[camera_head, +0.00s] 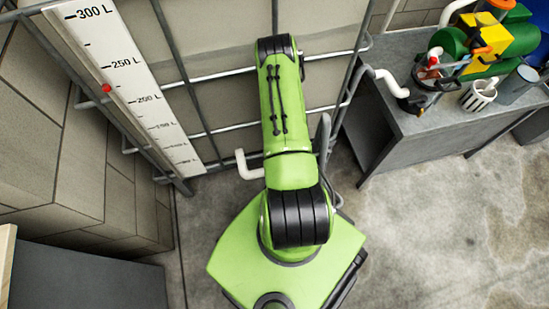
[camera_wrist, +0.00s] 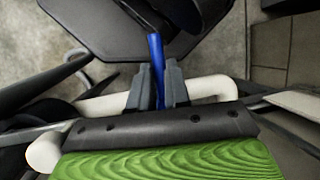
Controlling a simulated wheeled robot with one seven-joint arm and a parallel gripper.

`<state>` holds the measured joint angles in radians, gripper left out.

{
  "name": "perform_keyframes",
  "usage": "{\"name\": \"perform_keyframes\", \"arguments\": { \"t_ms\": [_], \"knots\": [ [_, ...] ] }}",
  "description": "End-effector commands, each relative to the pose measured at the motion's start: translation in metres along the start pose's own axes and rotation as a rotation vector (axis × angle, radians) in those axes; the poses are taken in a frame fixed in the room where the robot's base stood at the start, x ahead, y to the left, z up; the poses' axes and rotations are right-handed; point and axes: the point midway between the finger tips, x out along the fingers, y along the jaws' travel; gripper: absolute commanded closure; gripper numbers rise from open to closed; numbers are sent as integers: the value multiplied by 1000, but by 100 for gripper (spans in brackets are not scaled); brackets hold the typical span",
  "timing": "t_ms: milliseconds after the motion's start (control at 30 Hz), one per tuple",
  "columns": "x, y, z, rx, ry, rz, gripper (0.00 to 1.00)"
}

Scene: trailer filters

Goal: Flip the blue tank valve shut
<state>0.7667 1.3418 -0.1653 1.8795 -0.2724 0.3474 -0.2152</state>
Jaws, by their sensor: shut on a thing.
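In the wrist view, the blue tank valve (camera_wrist: 155,48) shows as a narrow blue lever. It stands between the two grey fingers of my gripper (camera_wrist: 159,70), which are shut on it. The lever's upper end sticks out past the fingertips, and its lower part is partly hidden between the fingers. A white pipe (camera_wrist: 217,88) runs behind the fingers, crossing the picture on both sides. In the head view, my green arm hides my gripper and the valve. The white pipe's bent end (camera_head: 241,163) shows left of the arm, low at the tank cage.
A caged tank (camera_head: 222,98) stands behind my arm, with a level scale (camera_head: 122,70) at its left. Bare concrete floor (camera_head: 440,215) lies at the lower right.

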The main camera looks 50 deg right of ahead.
Motion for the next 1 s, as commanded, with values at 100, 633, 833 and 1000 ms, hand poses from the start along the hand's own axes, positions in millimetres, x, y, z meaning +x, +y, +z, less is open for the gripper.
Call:
{"name": "perform_keyframes", "arguments": {
  "t_ms": [100,633,833,1000],
  "knots": [
    [0,2,0,-6,0,5,100],
    [0,2,0,-8,-1,5,59],
    [0,2,0,-7,-1,4,57],
    [-10,0,3,-8,0,4,57]
  ]
}}
